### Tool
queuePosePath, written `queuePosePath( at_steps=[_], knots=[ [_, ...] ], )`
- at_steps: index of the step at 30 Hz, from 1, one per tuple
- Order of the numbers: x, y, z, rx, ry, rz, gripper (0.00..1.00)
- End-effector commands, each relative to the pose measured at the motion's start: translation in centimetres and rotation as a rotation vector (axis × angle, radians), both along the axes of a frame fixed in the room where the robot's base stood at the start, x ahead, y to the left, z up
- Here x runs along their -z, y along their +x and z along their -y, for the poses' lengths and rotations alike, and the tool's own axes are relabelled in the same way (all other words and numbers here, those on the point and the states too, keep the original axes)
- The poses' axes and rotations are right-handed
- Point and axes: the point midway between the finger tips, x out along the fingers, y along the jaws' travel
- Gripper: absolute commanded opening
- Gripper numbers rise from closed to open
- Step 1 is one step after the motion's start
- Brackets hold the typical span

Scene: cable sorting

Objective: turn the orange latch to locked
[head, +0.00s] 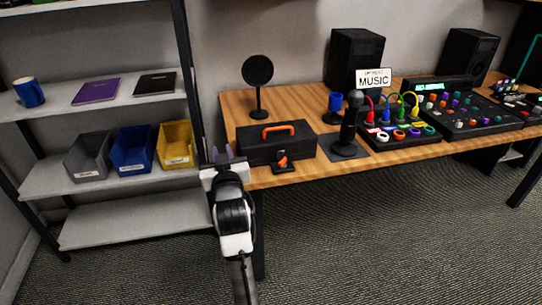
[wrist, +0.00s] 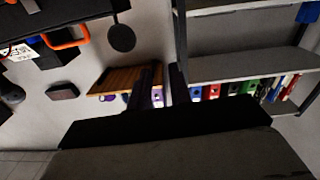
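The orange latch (head: 282,161) is a small lever on a black base on the desk, in front of a black case (head: 255,151) with an orange handle (head: 278,129). The lever looks tilted; I cannot read any lock marking. My gripper (head: 222,154) is beside the desk's left front corner, left of the latch and apart from it. Its two fingers stand apart with nothing between them, as the wrist view (wrist: 165,88) also shows. The wrist view is turned over and shows the orange handle (wrist: 66,40) at upper left; I cannot make out the latch there.
The desk (head: 330,160) also holds a round black disc on a stand (head: 257,80), a black microphone-like stand (head: 350,125), a blue cup-like object (head: 335,104), and a panel with coloured cables (head: 400,130). A shelf (head: 115,185) with bins stands left. The floor in front is clear.

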Motion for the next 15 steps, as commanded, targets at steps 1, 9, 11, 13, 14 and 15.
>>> queuePosePath(
  at_steps=[1, 9, 11, 13, 14, 15],
  knots=[
    [0.7, 0.6, 0.3, 0.064, -0.007, -0.073, 0.20],
    [4.6, 0.8, 5.7, 0.530, 0.055, -0.345, 0.20],
    [5.0, 0.3, 6.6, 0.613, 0.075, -0.370, 0.20],
    [5.2, -0.2, 7.4, 0.690, 0.095, -0.386, 0.20],
    [5.3, -0.4, 7.7, 0.714, 0.103, -0.391, 0.20],
    [5.3, -0.6, 7.9, 0.739, 0.110, -0.394, 0.20]
  ],
)
